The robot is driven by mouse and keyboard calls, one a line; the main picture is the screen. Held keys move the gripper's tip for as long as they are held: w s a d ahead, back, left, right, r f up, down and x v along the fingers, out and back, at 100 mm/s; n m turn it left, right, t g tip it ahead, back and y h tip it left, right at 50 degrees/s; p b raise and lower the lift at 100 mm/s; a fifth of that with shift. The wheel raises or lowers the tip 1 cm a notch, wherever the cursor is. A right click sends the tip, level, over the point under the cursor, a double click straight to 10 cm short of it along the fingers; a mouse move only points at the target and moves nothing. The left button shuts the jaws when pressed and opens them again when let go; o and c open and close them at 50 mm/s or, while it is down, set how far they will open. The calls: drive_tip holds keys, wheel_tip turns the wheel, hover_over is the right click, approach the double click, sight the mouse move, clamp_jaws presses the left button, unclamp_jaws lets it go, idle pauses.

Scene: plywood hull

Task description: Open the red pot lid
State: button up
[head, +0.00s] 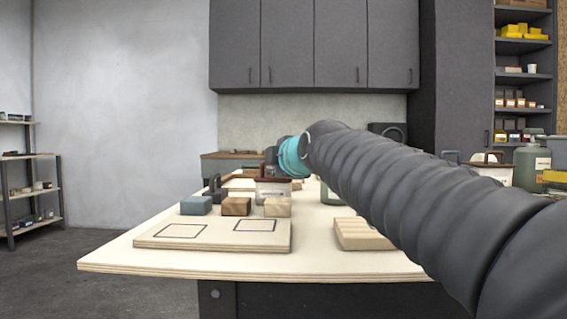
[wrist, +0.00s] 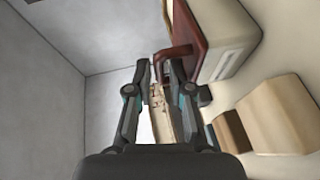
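The pot (head: 272,193) has a pale body and a dark red lid (head: 275,180). It stands on the table behind the small blocks. In the wrist view the lid (wrist: 193,22) is at the top, with its red arched handle (wrist: 176,51) pointing toward the fingers and the pale pot body (wrist: 228,52) to the right. My gripper (wrist: 160,68) is open. The outer bar of the handle lies close to the fingertips, partly between them; I cannot tell whether they touch. In the head view my gripper (head: 270,156) is mostly hidden by the wrist.
A plywood board (head: 215,235) with marked squares lies at the table's front. A ridged wooden block (head: 365,234) lies right of the board. A green bottle (head: 531,165) stands at the right.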

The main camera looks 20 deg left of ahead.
drive_tip(key=shift+x, duration=0.95)
clamp_jaws()
drive_tip(key=shift+d+r, duration=0.1)
drive_tip(key=shift+r, duration=0.05)
